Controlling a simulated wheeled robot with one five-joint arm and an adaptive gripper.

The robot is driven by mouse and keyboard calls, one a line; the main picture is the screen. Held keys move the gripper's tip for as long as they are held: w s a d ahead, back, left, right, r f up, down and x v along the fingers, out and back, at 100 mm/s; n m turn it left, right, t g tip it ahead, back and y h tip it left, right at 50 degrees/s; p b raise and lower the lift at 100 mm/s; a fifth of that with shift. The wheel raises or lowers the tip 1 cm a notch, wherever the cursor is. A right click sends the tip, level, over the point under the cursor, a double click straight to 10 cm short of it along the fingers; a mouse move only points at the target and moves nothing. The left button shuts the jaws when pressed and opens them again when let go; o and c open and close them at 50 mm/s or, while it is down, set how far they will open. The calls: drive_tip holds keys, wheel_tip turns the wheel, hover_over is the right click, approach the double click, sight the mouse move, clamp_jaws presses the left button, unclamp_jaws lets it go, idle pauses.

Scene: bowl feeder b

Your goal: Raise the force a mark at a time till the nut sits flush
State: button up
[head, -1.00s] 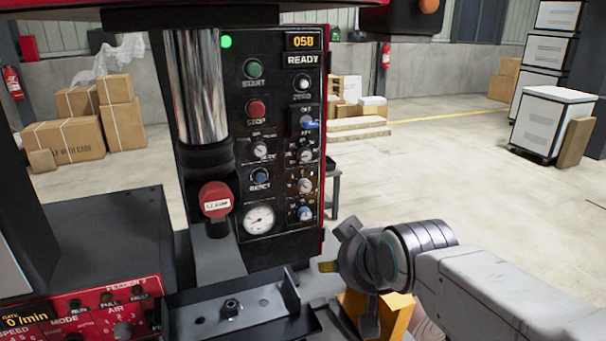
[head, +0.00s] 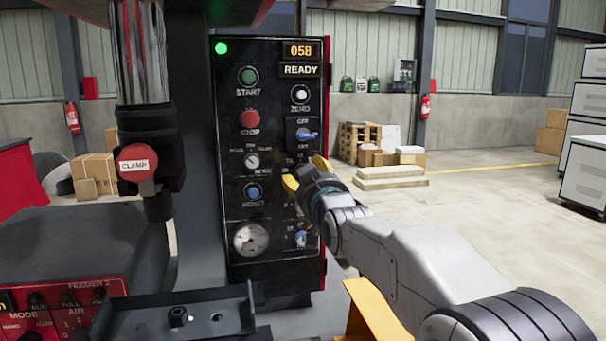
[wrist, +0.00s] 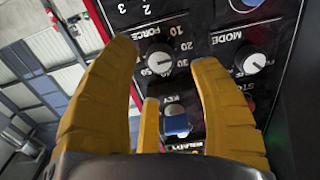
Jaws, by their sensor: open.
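The black panel (head: 268,215) shows 058 on its display (head: 300,51), READY below it and a lit green lamp (head: 221,48). In the wrist view the FORCE knob (wrist: 158,58) lies between my open yellow fingers, ringed by numbers such as 10, 20 and 30. Its exact setting is hard to read. My gripper (head: 306,173) is in front of the panel's right column and hides that knob in the head view. I cannot tell whether the fingers touch it. The nut (head: 178,317) sits on the dark metal tray (head: 225,310) at the bottom.
A blue key switch (wrist: 176,125) is below the FORCE knob, and the MODE knob (wrist: 251,60) is to its right. The red CLAMP knob (head: 138,162) hangs from the press column. A red feeder box (head: 60,312) stands lower left.

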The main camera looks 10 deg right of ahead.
drive_tip(key=shift+w+p, duration=0.4)
drive_tip(key=shift+w, duration=1.65)
clamp_jaws()
